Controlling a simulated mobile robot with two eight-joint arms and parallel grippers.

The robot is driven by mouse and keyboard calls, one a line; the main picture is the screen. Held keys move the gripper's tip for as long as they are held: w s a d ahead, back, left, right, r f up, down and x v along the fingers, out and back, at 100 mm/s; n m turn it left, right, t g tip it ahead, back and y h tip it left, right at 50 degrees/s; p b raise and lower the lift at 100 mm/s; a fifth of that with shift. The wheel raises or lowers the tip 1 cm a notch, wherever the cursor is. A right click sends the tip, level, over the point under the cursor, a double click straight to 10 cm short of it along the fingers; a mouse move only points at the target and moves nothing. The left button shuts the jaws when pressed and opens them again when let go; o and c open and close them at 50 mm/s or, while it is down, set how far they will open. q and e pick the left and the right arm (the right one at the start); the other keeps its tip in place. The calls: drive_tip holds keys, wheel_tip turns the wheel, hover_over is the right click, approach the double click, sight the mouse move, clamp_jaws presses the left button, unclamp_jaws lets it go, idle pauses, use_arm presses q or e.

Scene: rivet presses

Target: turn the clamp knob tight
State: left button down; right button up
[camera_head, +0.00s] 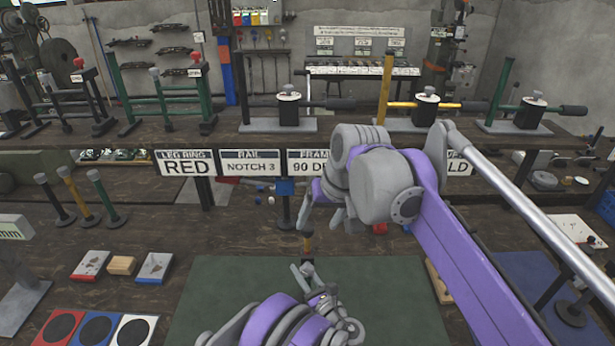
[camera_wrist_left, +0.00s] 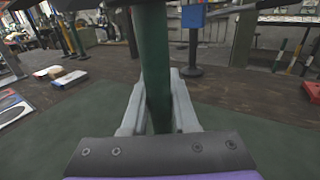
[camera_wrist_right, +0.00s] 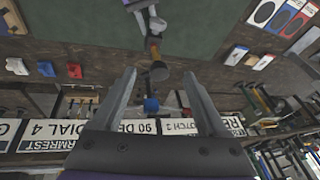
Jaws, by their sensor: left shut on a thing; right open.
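My left gripper (camera_head: 308,272) is shut on a dark green post (camera_wrist_left: 156,65), which runs upright between its fingers in the left wrist view. In the right wrist view an orange-brown section (camera_wrist_right: 153,46) and a dark round end (camera_wrist_right: 158,71) show beyond the left gripper. My right gripper (camera_head: 320,218) is open; its fingers (camera_wrist_right: 160,74) lie either side of the dark end in that view, with no visible contact. A blue collar (camera_head: 285,188) on a black stand is behind, also in the left wrist view (camera_wrist_left: 193,16). I cannot tell which part is the clamp knob.
A green mat (camera_head: 210,300) lies under my left gripper. Red, blue and white pads (camera_head: 95,330) and small blocks (camera_head: 121,265) lie to the left, with several short posts (camera_head: 78,193). A raised shelf (camera_head: 230,133) with labels and clamped rods crosses behind.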

drive_tip(key=w+a+r+n+g+h, duration=0.2)
drive_tip(key=w+r+n+g, duration=0.1)
drive_tip(key=w+r+n, duration=0.2)
drive_tip(key=shift+a+r+n+h, duration=0.2)
drive_tip(key=shift+r+n+h, duration=0.1)
drive_tip(key=shift+r+n, duration=0.75)
drive_tip(key=m+y, duration=0.5)
drive_tip(key=m, duration=0.4)
approach(311, 266)
drive_tip(key=x, duration=1)
